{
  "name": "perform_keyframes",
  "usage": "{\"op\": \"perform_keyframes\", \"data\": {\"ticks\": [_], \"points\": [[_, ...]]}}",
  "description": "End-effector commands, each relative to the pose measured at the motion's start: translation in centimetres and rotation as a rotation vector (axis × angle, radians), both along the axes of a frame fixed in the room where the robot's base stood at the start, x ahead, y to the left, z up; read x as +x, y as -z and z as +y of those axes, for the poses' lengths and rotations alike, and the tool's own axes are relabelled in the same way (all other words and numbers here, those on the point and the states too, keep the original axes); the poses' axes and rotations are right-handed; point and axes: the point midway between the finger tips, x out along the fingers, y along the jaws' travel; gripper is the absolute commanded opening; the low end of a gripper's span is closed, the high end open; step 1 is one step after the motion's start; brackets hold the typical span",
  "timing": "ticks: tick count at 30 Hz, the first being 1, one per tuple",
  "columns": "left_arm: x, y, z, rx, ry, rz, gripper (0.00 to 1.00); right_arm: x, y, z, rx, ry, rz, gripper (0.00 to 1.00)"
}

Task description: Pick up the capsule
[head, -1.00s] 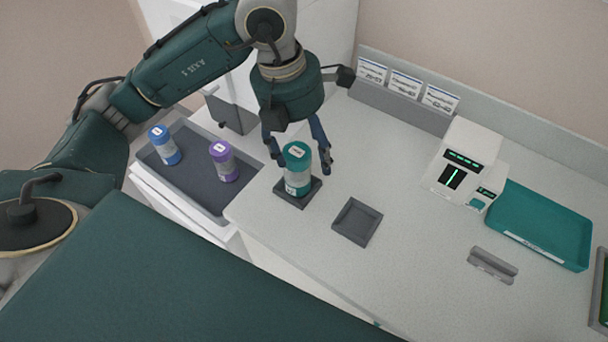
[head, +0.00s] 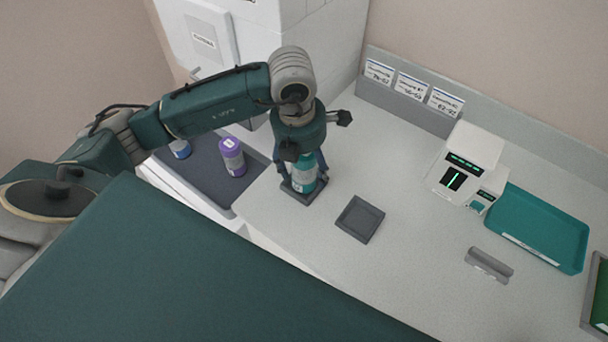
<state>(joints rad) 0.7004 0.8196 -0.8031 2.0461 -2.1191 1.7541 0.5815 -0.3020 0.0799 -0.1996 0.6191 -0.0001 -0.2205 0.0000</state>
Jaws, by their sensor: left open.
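A teal capsule (head: 304,178) with a pale label stands upright on a small dark square pad (head: 303,196) near the counter's left edge. My left gripper (head: 302,168) points down over it from above. Its fingers are open, one on each side of the capsule. The gripper's body hides the capsule's top, and I cannot tell whether the fingers touch it. A purple capsule (head: 232,157) stands in the dark tray (head: 209,187) to the left. A blue capsule (head: 180,149) there is partly hidden by my arm. My right gripper is not in view.
An empty square pad (head: 360,219) lies right of the teal capsule. A white device with green displays (head: 468,165), a teal tray (head: 541,230) and a grey holder (head: 489,264) are farther right. Label cards (head: 412,88) line the back ledge. The counter's middle is clear.

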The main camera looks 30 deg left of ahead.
Motion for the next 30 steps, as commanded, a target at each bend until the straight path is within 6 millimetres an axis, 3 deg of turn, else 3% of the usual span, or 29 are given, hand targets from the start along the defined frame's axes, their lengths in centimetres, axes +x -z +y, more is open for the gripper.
{"op": "perform_keyframes", "data": {"ticks": [6,14,23,30], "points": [[0.0,0.1,0.0,0.0,0.001,-0.001,0.68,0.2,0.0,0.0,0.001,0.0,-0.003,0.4],[0.1,0.1,-0.1,-0.002,0.001,-0.003,0.19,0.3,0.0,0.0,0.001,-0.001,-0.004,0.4],[0.2,-0.1,-0.2,-0.004,0.001,-0.006,0.19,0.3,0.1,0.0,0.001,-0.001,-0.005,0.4],[0.3,-2.3,-0.2,-0.005,0.001,-0.013,0.19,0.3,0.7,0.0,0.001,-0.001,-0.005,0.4]]}}
